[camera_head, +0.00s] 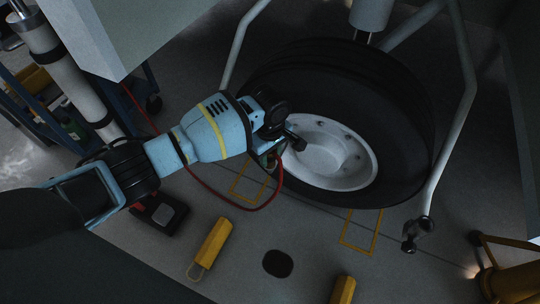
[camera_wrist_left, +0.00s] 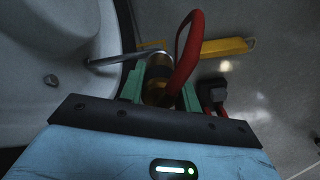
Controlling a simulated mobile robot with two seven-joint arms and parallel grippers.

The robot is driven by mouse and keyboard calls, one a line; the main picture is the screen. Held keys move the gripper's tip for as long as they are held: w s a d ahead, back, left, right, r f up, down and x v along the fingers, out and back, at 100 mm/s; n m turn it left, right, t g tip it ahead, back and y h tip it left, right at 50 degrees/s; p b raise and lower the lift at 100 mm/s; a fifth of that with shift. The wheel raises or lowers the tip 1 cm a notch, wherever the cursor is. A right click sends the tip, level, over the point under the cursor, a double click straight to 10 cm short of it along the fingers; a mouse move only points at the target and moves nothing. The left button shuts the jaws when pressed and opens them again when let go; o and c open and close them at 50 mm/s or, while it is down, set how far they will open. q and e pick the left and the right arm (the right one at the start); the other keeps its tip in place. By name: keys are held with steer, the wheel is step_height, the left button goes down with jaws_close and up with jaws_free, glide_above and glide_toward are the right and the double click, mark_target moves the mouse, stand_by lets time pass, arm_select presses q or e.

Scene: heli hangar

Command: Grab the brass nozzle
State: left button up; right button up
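The brass nozzle (camera_wrist_left: 158,78) shows in the left wrist view between the green fingers of my left gripper (camera_wrist_left: 162,92). A thin metal tube (camera_wrist_left: 112,60) reaches from it leftwards to the wheel hub, and a red hose (camera_wrist_left: 187,50) loops over it. The hose partly hides the nozzle, and I cannot tell whether both fingers touch it. In the head view my left gripper (camera_head: 278,158) is beside the white wheel hub, and the nozzle is mostly hidden there. My right gripper is in neither view.
A large black tyre (camera_head: 400,120) with a white hub (camera_head: 330,155) stands close to the gripper. Yellow chocks (camera_head: 212,243) lie on the floor. The red hose (camera_head: 230,207) sags towards a dark box (camera_head: 160,213). A strut (camera_head: 455,130) stands right of the tyre.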

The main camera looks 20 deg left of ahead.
arm_select(q)
jaws_close()
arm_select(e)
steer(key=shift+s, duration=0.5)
arm_select(q)
steer(key=shift+r, duration=0.1)
